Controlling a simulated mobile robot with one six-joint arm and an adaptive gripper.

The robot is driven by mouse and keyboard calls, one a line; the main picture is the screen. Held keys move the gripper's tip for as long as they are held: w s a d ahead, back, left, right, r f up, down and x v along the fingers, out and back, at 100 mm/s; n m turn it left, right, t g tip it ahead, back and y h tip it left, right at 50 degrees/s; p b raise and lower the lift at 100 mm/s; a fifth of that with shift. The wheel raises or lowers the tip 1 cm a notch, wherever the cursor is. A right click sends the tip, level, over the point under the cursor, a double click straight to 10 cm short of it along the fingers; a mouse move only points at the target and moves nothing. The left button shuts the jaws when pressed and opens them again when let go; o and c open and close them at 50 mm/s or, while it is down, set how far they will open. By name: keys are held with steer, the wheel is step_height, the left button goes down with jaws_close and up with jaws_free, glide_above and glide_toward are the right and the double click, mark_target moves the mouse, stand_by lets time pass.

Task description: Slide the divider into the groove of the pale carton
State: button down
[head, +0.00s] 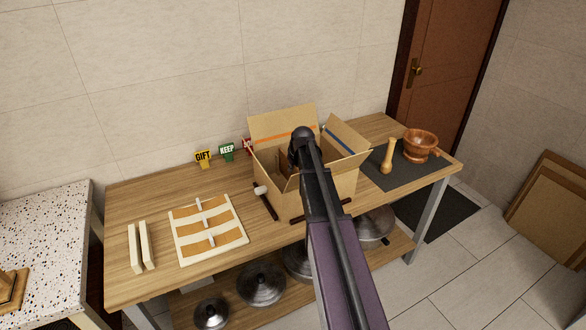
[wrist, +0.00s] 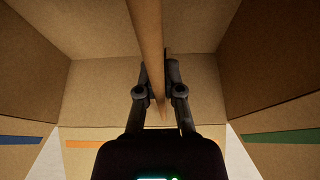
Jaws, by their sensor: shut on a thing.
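The pale carton (head: 287,205) is an open cardboard box standing on the wooden table, flaps spread. Its inside wall (wrist: 95,90) fills much of the wrist view. My gripper (wrist: 158,72) is shut on the divider (wrist: 150,28), a thin brown board seen nearly edge-on between the fingers. The divider is within the carton's opening, with side walls apart from it to the left and right. In the head view my arm reaches down into the carton and hides most of the gripper and divider. I cannot make out the groove or whether the divider touches it.
A mallet (head: 264,201) lies close to the carton's left side. Small signs (head: 227,151) stand behind. Pot lids (head: 261,284) lie on the shelf below.

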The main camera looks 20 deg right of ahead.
steer(key=shift+f, duration=0.25)
steer(key=c, duration=1.2)
jaws_free()
steer(key=o, duration=1.1)
steer(key=shift+o, duration=0.2)
steer(key=shift+r+p, duration=0.4)
steer(key=shift+p, duration=0.1)
steer(key=shift+p+v, duration=3.7)
steer(key=shift+v, duration=0.2)
